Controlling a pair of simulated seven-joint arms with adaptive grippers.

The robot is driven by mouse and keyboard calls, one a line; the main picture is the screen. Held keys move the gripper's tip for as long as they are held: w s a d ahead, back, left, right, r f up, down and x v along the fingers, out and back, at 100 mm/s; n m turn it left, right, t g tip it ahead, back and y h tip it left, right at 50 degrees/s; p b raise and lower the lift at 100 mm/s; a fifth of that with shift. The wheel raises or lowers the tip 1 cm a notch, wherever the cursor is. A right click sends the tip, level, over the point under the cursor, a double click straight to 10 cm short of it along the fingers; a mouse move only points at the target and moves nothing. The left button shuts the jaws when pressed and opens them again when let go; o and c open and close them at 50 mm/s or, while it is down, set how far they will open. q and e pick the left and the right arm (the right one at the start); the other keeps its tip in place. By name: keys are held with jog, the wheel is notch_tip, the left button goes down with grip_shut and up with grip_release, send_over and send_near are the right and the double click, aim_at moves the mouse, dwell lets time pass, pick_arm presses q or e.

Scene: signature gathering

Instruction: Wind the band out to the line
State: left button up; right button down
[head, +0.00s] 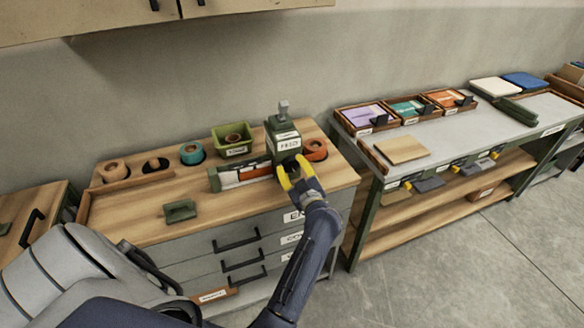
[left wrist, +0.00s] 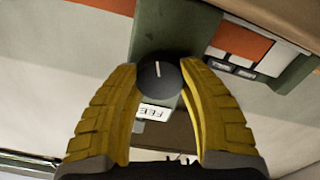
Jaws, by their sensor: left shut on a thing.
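A green machine (head: 284,138) with a white label stands at the right of the wooden bench. A long open channel (head: 216,183) runs left from it, with a white and orange band (head: 242,174) in it. In the left wrist view the band (left wrist: 240,42) shows beside the green body (left wrist: 170,28). My left gripper (head: 294,173) is shut on the machine's dark round knob (left wrist: 160,74), one yellow finger on each side. The knob's white mark is nearly upright in that view. I cannot make out the line clearly. My right gripper is not in view.
A green bin (head: 233,148), a teal roll (head: 192,153) and an orange roll (head: 315,150) stand around the machine. A small green block (head: 180,211) lies at the bench front. A grey table (head: 440,135) with trays stands right.

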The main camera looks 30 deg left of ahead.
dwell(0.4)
pick_arm(q)
jog(key=o, duration=1.3)
jog(key=shift+o, duration=0.2)
